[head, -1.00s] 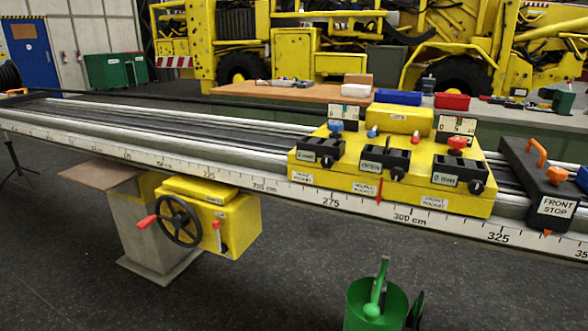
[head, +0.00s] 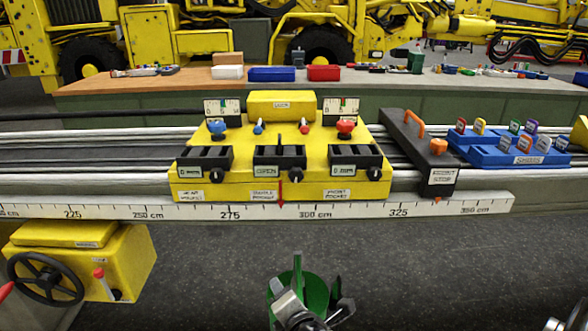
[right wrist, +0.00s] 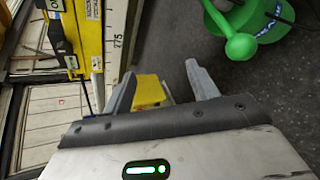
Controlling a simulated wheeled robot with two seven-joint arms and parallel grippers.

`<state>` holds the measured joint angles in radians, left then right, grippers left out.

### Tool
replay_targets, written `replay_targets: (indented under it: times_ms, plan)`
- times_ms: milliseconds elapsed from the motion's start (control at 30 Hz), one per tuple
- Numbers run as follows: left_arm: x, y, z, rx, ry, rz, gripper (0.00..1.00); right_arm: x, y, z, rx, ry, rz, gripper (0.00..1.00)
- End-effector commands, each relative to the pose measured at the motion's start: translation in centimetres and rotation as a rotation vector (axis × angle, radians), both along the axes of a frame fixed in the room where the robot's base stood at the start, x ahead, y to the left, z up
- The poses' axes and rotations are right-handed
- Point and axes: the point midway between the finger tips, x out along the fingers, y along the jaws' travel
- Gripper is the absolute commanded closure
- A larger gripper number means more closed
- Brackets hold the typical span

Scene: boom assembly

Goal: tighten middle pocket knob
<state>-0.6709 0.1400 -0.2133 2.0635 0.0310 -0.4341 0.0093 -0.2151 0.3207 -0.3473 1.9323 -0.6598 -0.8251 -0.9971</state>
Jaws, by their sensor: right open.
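The middle pocket (head: 279,155) is a black block marked OPEN on the front of the yellow carriage (head: 225,186). Its small dark knob (head: 297,181) sits at its lower right. My right gripper (head: 290,300) shows at the bottom of the head view, in front of and below the carriage and apart from the knob. In the right wrist view my right gripper (right wrist: 162,85) is open and empty, its two grey fingers spread. The carriage (right wrist: 90,35) shows there at the upper left. My left gripper is out of view.
Rear and front pockets (head: 355,158) flank the middle one. The black front stop (head: 441,177) and blue shims tray (head: 490,152) lie to the right. A handwheel box (head: 125,260) is at lower left.

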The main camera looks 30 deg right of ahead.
Motion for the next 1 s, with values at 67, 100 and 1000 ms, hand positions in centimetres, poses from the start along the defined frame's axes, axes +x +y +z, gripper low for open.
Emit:
replay_targets:
  times_ms: [67, 100, 1000]
  plan:
    - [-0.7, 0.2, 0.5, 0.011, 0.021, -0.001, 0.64, 3.2, -2.9, 5.2, -0.389, -0.023, 0.028, 0.42]
    - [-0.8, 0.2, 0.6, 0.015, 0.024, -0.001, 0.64, 4.2, -4.0, 7.1, -0.554, -0.024, 0.026, 0.42]
    - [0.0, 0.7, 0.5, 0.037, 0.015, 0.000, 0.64, 17.3, -13.8, 13.9, -1.088, 0.015, -0.038, 0.42]
